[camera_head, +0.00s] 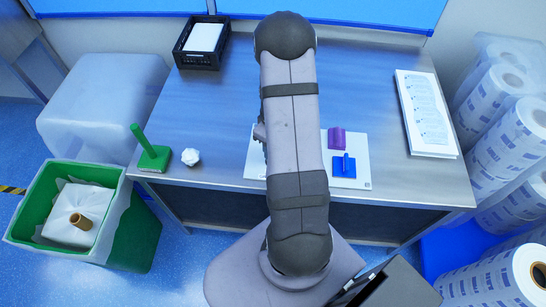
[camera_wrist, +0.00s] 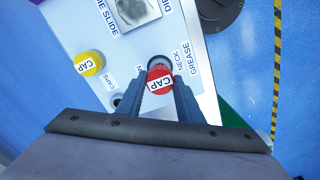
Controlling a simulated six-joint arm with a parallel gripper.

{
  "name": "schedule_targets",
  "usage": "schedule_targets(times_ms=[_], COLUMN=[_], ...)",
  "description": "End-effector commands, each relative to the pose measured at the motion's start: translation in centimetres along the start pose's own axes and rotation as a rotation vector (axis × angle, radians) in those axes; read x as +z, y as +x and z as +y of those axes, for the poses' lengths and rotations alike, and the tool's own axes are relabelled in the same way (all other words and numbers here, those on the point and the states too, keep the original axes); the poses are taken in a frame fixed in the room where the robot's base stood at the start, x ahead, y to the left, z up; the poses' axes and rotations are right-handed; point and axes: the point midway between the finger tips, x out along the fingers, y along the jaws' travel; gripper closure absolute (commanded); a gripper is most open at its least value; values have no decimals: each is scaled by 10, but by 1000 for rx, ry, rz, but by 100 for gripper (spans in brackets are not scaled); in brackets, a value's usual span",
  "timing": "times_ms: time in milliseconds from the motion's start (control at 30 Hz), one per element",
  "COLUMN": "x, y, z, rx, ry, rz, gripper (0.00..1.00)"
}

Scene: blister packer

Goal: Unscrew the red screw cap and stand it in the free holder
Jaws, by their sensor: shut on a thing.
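In the wrist view my gripper (camera_wrist: 163,88) is shut on the red screw cap (camera_wrist: 159,80), a red disc with a white band reading CAP. A grey round opening (camera_wrist: 157,61) shows just beyond the cap, near the printed word NECK. I cannot tell whether the cap touches it. A yellow cap (camera_wrist: 88,63) stands to the left on the white board (camera_wrist: 130,52). A dark round hole (camera_wrist: 117,98), partly seen near the word CAPS, looks like an empty holder. In the head view my arm hides the gripper and the red cap.
In the head view, a purple block (camera_head: 337,138) and a blue handled piece (camera_head: 344,167) stand on the board's right part. A green handled tool (camera_head: 152,158) and a crumpled white lump (camera_head: 190,157) lie left. A black crate (camera_head: 183,58) and white papers (camera_head: 427,112) are farther off.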

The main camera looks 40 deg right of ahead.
Motion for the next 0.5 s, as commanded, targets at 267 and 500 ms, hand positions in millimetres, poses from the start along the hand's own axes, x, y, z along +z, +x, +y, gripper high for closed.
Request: schedule_targets(times_ms=[267, 500], x=[0, -1], y=[-23, -58], z=[0, 1], rx=[1, 1], ry=[0, -1], rz=[1, 1], gripper=[96, 96])
